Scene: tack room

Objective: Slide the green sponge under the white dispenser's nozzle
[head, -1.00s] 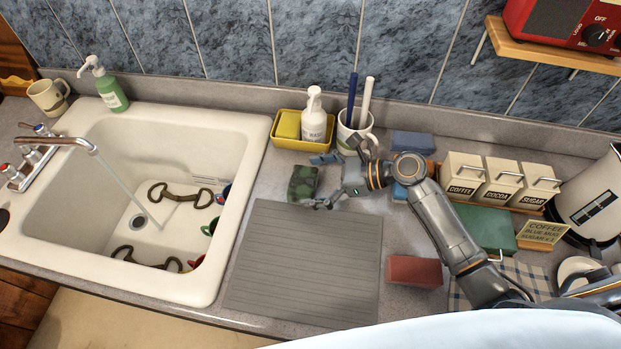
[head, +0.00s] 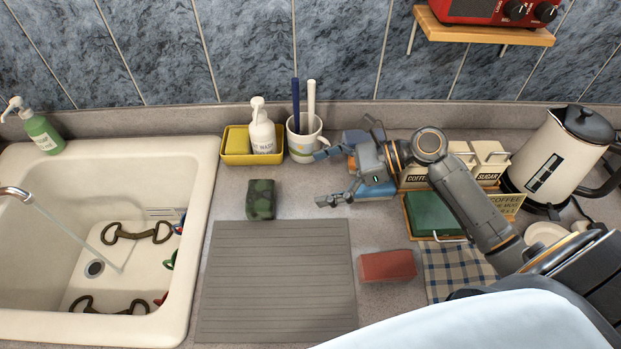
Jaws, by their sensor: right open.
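A mottled dark-green sponge-like block (head: 260,199) lies on the counter just above the grey ribbed mat. The white pump dispenser (head: 262,136) stands in a yellow tray (head: 234,159) at the back, beside a yellow sponge (head: 238,140). The green block is in front of this tray and apart from it. My right gripper (head: 325,177) is open and empty to the right of the block, its fingers pointing left toward it with a clear gap. The left gripper is not in view.
A mug (head: 304,146) with two upright handles stands close behind my right gripper. Blue blocks (head: 376,190) lie beside it. A red block (head: 387,265) and a plain green piece (head: 431,212) lie nearer. The ribbed mat (head: 278,280) is bare; the sink (head: 205,190) is left.

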